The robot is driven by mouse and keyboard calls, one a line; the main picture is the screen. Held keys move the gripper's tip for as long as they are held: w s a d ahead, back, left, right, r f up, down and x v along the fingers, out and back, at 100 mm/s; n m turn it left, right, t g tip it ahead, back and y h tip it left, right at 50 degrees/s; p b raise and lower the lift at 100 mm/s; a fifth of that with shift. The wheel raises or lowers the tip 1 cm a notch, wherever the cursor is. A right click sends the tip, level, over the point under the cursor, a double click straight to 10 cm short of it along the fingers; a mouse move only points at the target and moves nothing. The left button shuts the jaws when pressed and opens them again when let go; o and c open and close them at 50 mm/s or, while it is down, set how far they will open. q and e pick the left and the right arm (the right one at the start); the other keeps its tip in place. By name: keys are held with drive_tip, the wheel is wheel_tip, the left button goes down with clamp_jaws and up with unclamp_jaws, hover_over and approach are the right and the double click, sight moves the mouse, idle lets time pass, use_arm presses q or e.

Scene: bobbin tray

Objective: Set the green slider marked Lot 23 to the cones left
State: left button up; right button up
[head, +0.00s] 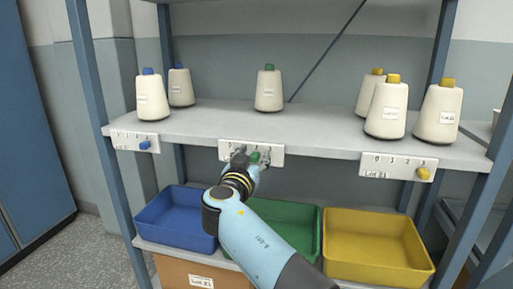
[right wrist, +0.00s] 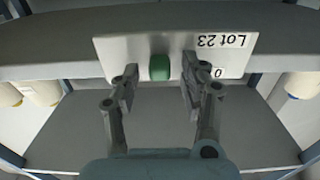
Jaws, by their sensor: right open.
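The green slider (head: 255,157) sits on the white scale plate (head: 279,151) at the middle of the shelf's front edge. In the right wrist view the plate (right wrist: 120,48) appears upside down and reads Lot 23, and the slider (right wrist: 159,68) is a little past the plate's middle, away from the 0. My right gripper (head: 252,158) is open, its fingers (right wrist: 158,90) on either side of the slider with gaps. The fingers cover other digits, so I cannot read the slider's number. One green-tipped cone (head: 268,92) stands above this plate. My left gripper is out of view.
Two blue-tipped cones (head: 152,98) stand left and three yellow-tipped cones (head: 386,110) right. The blue slider (head: 145,145) and yellow slider (head: 423,173) are on neighbouring plates. Blue (head: 168,222), green (head: 309,238) and yellow (head: 374,273) bins stand below.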

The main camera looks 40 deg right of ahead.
clamp_jaws()
idle(0.4)
